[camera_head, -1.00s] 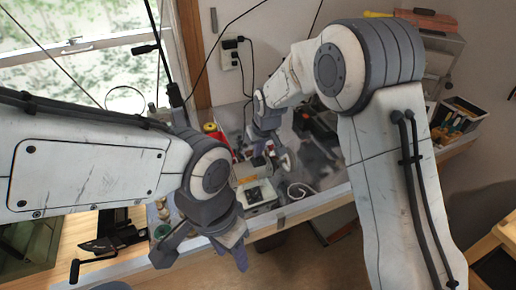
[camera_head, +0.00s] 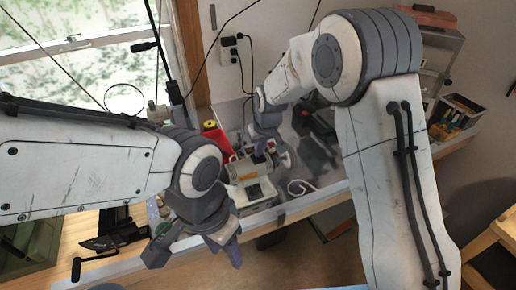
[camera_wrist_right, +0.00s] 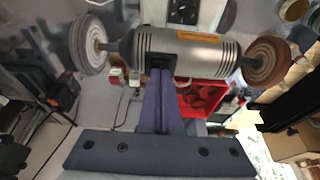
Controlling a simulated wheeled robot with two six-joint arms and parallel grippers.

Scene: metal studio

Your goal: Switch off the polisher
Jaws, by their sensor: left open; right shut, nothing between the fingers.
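The polisher is a silver ribbed motor body (camera_wrist_right: 185,50) with a round wheel at each end, seen across the top of the right wrist view. In the head view its body (camera_head: 243,170) sits on a pale base on the bench, partly hidden by my right gripper. My right gripper (camera_head: 263,148) is shut and empty. In the right wrist view its purple fingertips (camera_wrist_right: 160,74) overlap the motor body's lower edge, near a dark part there; I cannot tell whether they touch. The switch is not clearly seen. My left gripper (camera_head: 230,250) is open and empty, in front of the bench edge.
A red bin (camera_wrist_right: 203,97) lies beyond the polisher. A white cable (camera_head: 300,187) lies right of it on the bench. A wall outlet (camera_head: 229,50) with plugs is behind. A black clamp-like tool (camera_head: 115,235) stands at the bench's left.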

